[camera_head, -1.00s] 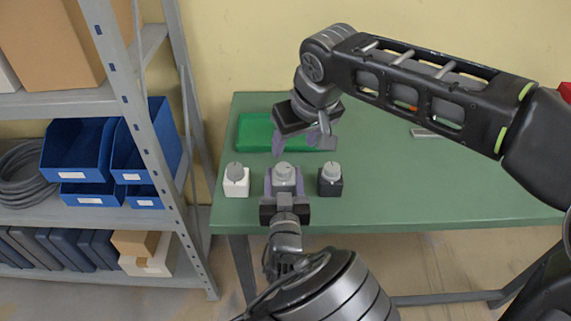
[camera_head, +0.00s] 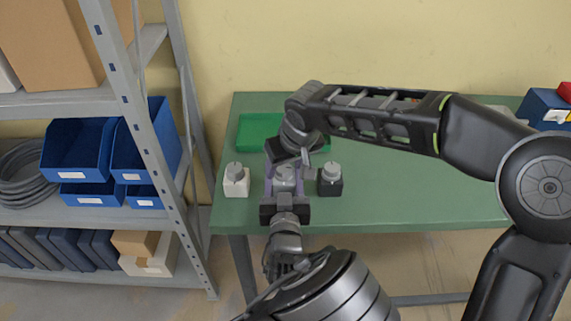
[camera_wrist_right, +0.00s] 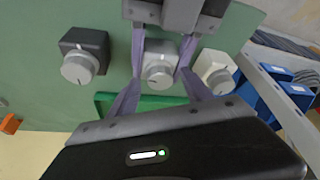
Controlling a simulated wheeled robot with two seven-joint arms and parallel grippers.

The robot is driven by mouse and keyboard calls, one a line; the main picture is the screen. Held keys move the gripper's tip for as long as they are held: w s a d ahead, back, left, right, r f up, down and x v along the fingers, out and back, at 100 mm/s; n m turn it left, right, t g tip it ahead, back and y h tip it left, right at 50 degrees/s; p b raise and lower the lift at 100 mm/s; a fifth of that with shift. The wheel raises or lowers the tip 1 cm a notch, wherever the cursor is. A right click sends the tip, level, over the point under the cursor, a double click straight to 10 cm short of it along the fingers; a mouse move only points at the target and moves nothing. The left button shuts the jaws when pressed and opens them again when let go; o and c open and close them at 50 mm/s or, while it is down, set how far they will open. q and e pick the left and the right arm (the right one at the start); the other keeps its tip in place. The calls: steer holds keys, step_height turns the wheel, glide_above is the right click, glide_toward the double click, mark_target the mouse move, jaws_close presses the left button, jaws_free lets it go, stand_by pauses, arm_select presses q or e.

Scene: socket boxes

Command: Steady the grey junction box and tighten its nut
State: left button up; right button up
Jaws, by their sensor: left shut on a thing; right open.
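The grey junction box (camera_head: 285,185) stands on the green table between two other boxes, with a round nut (camera_head: 284,172) on top. It also shows in the right wrist view (camera_wrist_right: 150,52), with the nut (camera_wrist_right: 158,75) facing the camera. My left gripper (camera_head: 285,189) is shut on the box from the front, one purple finger along each side. My right gripper (camera_head: 289,163) is just above the box. In the right wrist view its open fingers (camera_wrist_right: 160,79) are on either side of the nut; contact is not clear.
A white box (camera_head: 236,187) stands to the left and a black box (camera_head: 329,185) to the right, both close by and with round knobs. A green tray (camera_head: 252,132) lies behind, partly hidden by my right arm. A metal shelf (camera_head: 150,100) stands left of the table.

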jaws_close()
stand_by(0.7)
